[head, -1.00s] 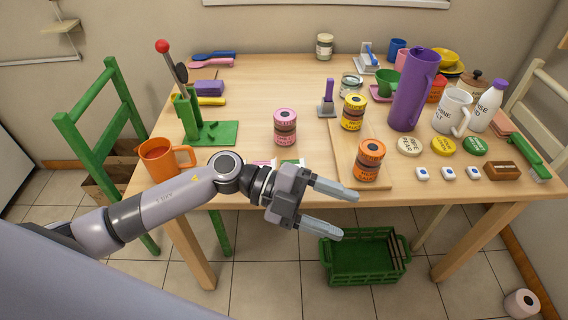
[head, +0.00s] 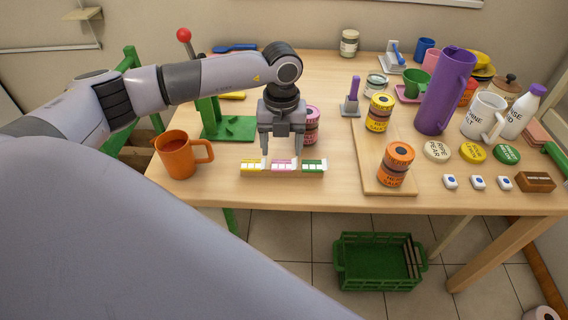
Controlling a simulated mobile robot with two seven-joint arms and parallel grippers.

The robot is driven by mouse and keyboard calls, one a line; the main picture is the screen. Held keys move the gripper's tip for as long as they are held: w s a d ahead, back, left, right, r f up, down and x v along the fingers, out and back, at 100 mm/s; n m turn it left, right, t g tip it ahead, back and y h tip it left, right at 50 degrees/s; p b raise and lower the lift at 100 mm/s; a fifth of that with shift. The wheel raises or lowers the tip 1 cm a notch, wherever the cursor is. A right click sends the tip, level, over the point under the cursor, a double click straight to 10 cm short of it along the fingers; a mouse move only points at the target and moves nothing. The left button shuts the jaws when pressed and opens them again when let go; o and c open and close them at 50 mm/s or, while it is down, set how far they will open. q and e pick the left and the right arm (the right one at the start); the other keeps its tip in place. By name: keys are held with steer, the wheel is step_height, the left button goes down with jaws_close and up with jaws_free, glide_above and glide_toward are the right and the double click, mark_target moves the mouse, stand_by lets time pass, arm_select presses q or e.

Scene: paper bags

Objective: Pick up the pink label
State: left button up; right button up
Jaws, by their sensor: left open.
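I cannot tell the exact height of the gap. The left arm hides part of the table behind it. My right gripper is not in view.
A pink-banded jar (head: 312,126) stands just behind and right of my left gripper. An orange mug (head: 180,153) is to the left, and a green stand (head: 213,118) is behind it. A wooden board (head: 376,179) with jars is to the right.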

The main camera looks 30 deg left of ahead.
mark_target(282, 164)
arm_select(q)
steer(key=shift+f, duration=2.2)
steer(key=shift+f, duration=0.1)
steer(key=c, duration=0.8)
